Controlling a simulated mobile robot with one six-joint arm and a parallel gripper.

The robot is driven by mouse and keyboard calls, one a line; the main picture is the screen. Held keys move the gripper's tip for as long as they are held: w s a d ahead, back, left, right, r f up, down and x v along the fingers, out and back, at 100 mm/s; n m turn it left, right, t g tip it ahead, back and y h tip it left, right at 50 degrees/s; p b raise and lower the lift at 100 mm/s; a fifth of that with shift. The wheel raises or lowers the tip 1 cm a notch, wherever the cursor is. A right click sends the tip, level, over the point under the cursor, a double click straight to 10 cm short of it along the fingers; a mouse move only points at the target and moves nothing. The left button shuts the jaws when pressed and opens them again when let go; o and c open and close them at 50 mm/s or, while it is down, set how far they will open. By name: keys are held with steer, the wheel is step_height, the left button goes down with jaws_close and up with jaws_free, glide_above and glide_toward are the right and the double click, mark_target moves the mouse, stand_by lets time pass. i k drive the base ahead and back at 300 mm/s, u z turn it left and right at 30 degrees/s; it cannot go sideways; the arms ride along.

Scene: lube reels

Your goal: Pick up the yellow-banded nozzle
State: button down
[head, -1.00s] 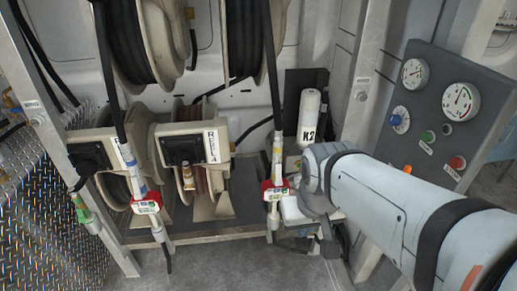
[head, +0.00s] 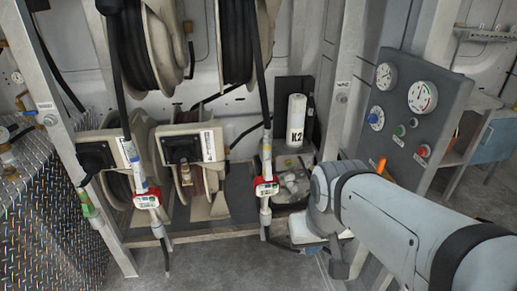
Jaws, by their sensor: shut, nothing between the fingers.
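A hose with a red-and-white meter (head: 266,188) hangs left of my wrist; a small yellowish band may show on its pipe, too small to be sure. Another hose with a blue-marked pipe and red meter (head: 147,200) hangs further left, beside a green-banded nozzle (head: 88,207). A small nozzle-like piece with orange-yellow marks (head: 185,172) sits in front of the middle lower reel. I cannot tell which is the yellow-banded nozzle. My gripper (head: 312,248) is low at centre right, partly hidden behind my wrist. It is shut and empty, apart from the right meter.
Hose reels (head: 150,45) hang above, with more below. A white K2 cylinder (head: 296,122) stands behind my wrist. A gauge panel (head: 405,110) with knobs is close on the right. A diamond-plate box (head: 50,215) fills the left. Grey floor (head: 215,265) is clear in front.

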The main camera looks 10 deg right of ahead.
mark_target(267, 191)
steer(key=z, duration=0.15)
steer(key=i, duration=0.9)
steer(key=u, duration=0.15)
